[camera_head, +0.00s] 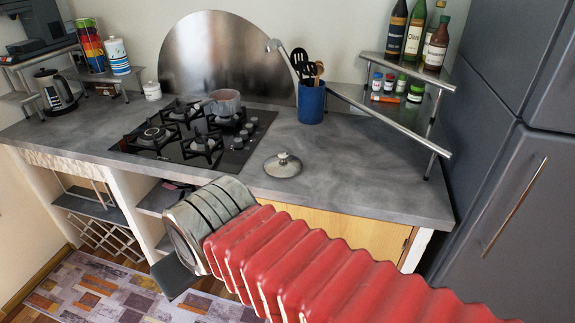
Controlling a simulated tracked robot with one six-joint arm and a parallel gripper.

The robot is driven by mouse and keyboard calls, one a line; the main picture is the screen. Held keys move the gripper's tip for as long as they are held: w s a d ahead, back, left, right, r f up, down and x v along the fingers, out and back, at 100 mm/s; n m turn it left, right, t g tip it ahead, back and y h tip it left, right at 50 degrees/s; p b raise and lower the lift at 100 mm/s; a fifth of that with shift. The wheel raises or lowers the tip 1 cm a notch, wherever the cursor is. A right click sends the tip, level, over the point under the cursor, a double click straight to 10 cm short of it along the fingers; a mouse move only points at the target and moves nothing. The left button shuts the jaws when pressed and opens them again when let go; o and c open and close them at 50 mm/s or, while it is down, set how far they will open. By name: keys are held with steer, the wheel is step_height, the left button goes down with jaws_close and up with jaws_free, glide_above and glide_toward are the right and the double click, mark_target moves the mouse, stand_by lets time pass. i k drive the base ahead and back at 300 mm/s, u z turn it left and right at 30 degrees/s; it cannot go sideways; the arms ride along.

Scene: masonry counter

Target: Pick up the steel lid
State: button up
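The steel lid (283,168) lies flat on the grey counter (350,185), knob up, near the front edge and just right of the hob. My gripper (173,279) is at the end of my red arm, in front of the counter, to the left of and below the lid in the picture. It is apart from the lid. Only a dark flat part of it shows past the metal wrist. The rest is hidden, so I cannot tell whether it is open or shut.
A black gas hob (195,135) holds a small pot (225,102) at its back. A blue utensil holder (311,103) stands behind the lid. A corner shelf (400,75) with bottles and jars is at right, beside a grey fridge (515,180). Counter right of the lid is clear.

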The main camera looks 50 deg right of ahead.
mark_target(283, 164)
steer(key=u, duration=0.05)
steer(key=i, duration=1)
steer(key=z, duration=0.05)
